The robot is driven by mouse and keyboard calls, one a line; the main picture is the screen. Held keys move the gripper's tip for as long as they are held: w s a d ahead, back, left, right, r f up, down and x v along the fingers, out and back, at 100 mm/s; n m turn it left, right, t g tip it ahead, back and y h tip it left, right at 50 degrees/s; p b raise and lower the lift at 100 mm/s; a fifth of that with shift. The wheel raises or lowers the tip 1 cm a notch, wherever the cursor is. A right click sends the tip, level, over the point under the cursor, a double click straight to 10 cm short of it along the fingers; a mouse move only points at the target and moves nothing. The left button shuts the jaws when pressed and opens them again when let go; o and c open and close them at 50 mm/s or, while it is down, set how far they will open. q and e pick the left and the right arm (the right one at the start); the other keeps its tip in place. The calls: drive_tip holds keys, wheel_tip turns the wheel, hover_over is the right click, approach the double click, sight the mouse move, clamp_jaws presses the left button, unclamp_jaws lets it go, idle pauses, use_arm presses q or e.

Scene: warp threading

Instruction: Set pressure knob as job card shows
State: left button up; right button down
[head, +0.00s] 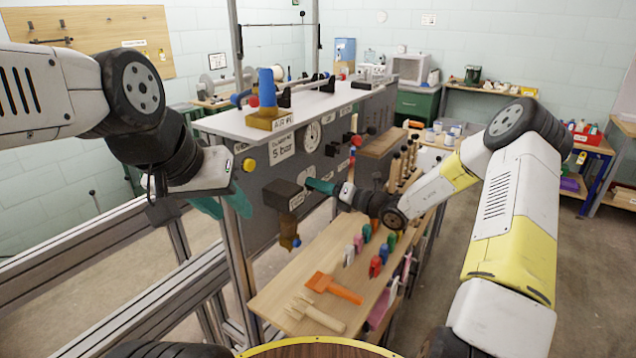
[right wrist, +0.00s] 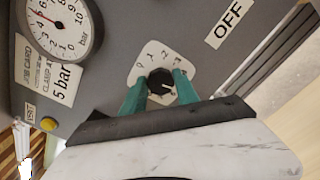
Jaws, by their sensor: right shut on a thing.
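The pressure knob (right wrist: 160,82) is small and black on a white scale plate with printed numbers, set in the grey panel. In the right wrist view a pale mark on it points right and slightly down. My right gripper (right wrist: 158,90) is shut on it, one teal finger on each side; in the head view this gripper (head: 320,186) reaches the panel. The job card (right wrist: 48,78) reads clamp at 5 bar and also shows in the head view (head: 282,150). The round gauge (right wrist: 60,25) has a red needle pointing upper left. My left gripper (head: 222,203) is open and empty, left of the panel.
A yellow button (head: 249,164) and a dark box (head: 284,194) are on the panel near the knob. An OFF label (right wrist: 229,22) is beside it. The wooden shelf (head: 275,285) below holds an orange tool (head: 333,288), a wooden comb (head: 315,314) and several coloured pieces.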

drive_tip(key=shift+d, duration=0.1)
drive_tip(key=c, duration=0.9)
unclamp_jaws()
drive_tip(key=v, duration=0.7)
drive_tip(key=shift+s+d, duration=0.25)
drive_tip(key=shift+d, duration=0.05)
